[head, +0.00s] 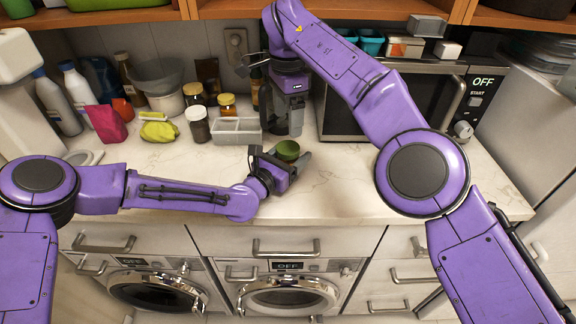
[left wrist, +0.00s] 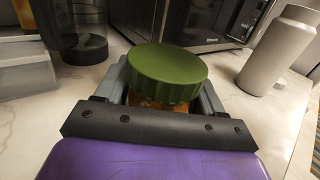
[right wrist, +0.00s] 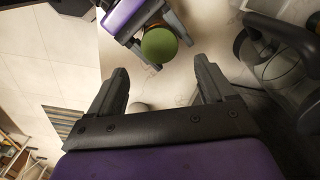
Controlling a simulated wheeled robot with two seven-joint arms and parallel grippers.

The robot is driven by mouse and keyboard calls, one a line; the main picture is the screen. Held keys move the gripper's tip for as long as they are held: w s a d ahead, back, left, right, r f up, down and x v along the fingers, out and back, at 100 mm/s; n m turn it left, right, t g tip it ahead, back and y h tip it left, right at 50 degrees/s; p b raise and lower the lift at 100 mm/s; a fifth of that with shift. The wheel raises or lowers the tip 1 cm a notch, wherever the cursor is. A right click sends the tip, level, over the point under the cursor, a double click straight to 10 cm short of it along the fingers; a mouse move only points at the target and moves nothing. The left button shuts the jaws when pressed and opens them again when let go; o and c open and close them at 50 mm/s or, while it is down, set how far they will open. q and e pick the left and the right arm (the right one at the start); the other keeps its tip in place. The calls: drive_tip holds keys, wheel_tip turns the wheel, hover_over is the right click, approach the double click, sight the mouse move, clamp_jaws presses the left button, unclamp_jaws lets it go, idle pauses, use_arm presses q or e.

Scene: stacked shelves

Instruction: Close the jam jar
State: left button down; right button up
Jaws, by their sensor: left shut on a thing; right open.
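The jam jar (left wrist: 160,104) is a small jar with orange contents under a ribbed green lid (left wrist: 167,72). The lid sits level on top; I cannot tell whether it is tight. In the head view the green lid (head: 288,150) shows near the middle of the counter. My left gripper (head: 290,164) is shut around the jar's body below the lid, one finger on each side.
A microwave (head: 400,100) stands right of the jar. A grey divided tray (head: 236,131), a dark jar with a white lid (head: 198,124) and several bottles stand at the back left. A shelf edge runs overhead.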

sight(288, 147)
wheel_tip(288, 147, down, 8)
drive_tip(key=shift+f, duration=0.1)
idle(0.4)
drive_tip(key=c, duration=1.1)
drive_tip(key=m, duration=0.3)
drive_tip(key=o, duration=1.2)
